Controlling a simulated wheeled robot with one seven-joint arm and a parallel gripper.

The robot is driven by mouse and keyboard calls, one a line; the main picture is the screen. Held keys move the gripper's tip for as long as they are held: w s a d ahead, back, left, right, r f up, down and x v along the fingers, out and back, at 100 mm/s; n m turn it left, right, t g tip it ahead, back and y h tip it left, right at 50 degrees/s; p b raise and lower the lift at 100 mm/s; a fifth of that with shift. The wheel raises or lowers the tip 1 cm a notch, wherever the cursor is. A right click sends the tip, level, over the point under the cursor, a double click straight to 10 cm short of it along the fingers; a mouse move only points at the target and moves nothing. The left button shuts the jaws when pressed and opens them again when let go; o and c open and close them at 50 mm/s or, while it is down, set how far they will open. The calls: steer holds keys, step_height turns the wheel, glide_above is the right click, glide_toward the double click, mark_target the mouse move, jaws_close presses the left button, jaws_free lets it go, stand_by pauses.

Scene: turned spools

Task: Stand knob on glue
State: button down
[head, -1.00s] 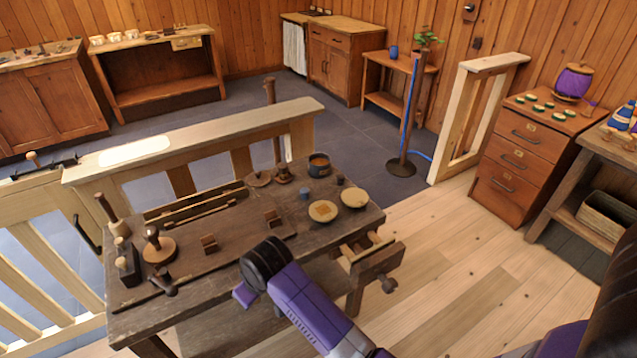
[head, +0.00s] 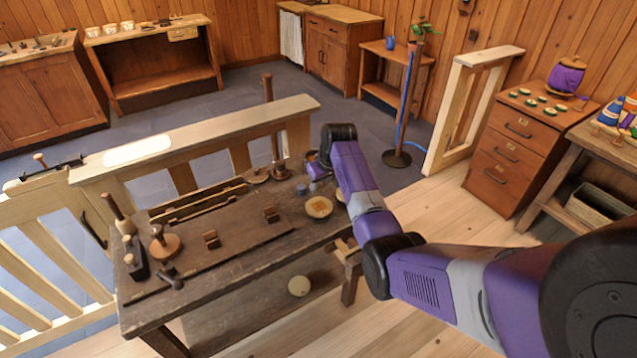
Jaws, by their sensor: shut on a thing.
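My gripper (head: 317,171) shows only as a small purple piece below the black wrist joint, over the far right part of the dark workbench (head: 245,235). Its fingertips are hidden by my arm. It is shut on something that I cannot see. A pale round disc with an amber patch (head: 318,206), perhaps the glue, lies on the bench just below the gripper in the picture. A second pale disc (head: 340,195) is mostly covered by my arm. A small blue-grey piece (head: 301,189) stands left of the gripper. I cannot single out the knob.
A dark pot (head: 311,156) is partly hidden behind my wrist. A pale railing (head: 205,130) runs behind. A pale disc (head: 299,286) shows below the bench top. The bench middle is fairly clear.

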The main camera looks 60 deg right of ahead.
steer(key=shift+f+b, duration=2.65)
steer(key=shift+f, duration=0.65)
steer(key=shift+a, duration=0.1)
steer(key=c, duration=0.7)
jaws_free()
steer(key=shift+o, duration=0.2)
steer(key=shift+r+p, duration=0.1)
steer(key=shift+p, duration=0.2)
steer(key=shift+r+p, duration=3.6)
steer(key=shift+r, duration=0.35)
